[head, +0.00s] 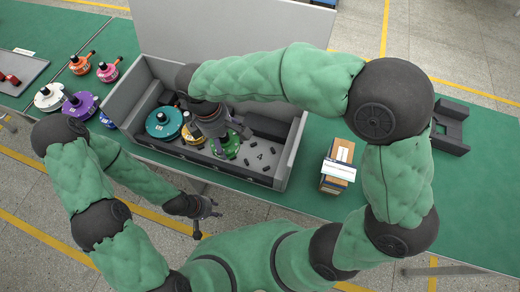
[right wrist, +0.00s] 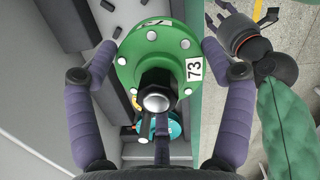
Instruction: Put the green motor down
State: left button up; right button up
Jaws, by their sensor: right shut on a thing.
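The green motor (head: 232,147) is at the front middle of the grey crate (head: 234,167), near the crate's front wall. In the right wrist view the green motor (right wrist: 187,72) shows its flange, a "73" label and its dark shaft end. My right gripper (head: 218,136) reaches down from above and is shut on the green motor, with one finger on each side of its flange in the right wrist view (right wrist: 160,48). I cannot tell whether the motor touches the crate floor. My left gripper (head: 205,212) is empty, in front of the crate; its fingers look spread in the right wrist view (right wrist: 246,22).
A teal motor (head: 160,124) and a yellow motor (head: 190,138) are in the crate, left of the green one. Several small dark parts lie on the crate floor to the right. Boxes (head: 338,168) stand right of the crate. More motors stand on the left.

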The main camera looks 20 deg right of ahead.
jog(key=d+f+b, duration=0.1)
jog(key=d+f, duration=0.1)
jog(key=d, duration=0.1)
jog(key=d+f+b, duration=0.1)
jog(key=d+f, duration=0.2)
jog(key=d+f+b, duration=0.2)
jog(key=d, duration=0.1)
jog(key=shift+w+d+f, duration=0.2)
jog(key=shift+d, duration=0.1)
jog(key=shift+d+f+b, duration=0.3)
jog(key=shift+f, duration=0.15)
jog(key=shift+f+b, duration=0.55)
jog(key=shift+f, duration=0.95)
jog(key=shift+f, duration=0.2)
jog(key=o, duration=1.6)
jog(key=r+p, duration=0.1)
jog(key=r, duration=0.3)
jog(key=a+r+p, duration=0.1)
jog(key=r+p, duration=0.1)
jog(key=r, duration=0.2)
jog(key=r+p, duration=0.1)
jog(key=r, duration=0.3)
jog(key=shift+w+a+r+p, duration=0.1)
jog(key=shift+a+p, duration=0.05)
jog(key=shift+p, duration=0.15)
